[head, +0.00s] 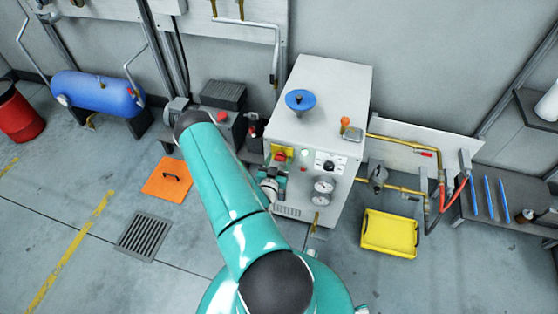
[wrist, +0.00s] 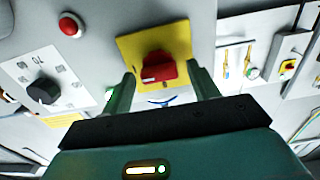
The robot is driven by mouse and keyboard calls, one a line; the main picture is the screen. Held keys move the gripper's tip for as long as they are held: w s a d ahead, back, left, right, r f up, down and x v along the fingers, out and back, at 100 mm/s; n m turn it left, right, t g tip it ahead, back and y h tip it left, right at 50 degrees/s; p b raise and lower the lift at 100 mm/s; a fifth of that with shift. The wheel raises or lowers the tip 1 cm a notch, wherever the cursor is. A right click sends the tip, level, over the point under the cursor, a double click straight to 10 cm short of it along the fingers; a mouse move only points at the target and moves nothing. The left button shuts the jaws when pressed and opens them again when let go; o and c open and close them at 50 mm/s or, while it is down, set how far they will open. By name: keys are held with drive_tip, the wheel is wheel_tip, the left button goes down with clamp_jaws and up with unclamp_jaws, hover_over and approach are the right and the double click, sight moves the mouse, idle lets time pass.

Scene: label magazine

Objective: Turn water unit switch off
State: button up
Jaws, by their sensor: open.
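The water unit (head: 328,95) is a white cabinet with a control panel on its front. Its switch (wrist: 158,68) is a red rotary knob on a yellow square plate (wrist: 128,47), and it shows in the head view as a small red spot (head: 280,156). My gripper (wrist: 162,72) is open in front of the switch, with one finger on each side of the red knob in the picture. Gaps show between the knob and both fingers; contact is not visible. In the head view my gripper (head: 279,177) is at the panel, partly hidden by my arm.
Beside the switch are a red button (wrist: 70,25) and a black selector dial (wrist: 43,91). Gauges (head: 323,186) sit lower on the panel. A yellow tray (head: 390,234) lies right; an orange plate (head: 167,181) lies left.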

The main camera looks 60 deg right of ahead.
drive_tip(key=shift+d, duration=0.3)
drive_tip(key=c, duration=1)
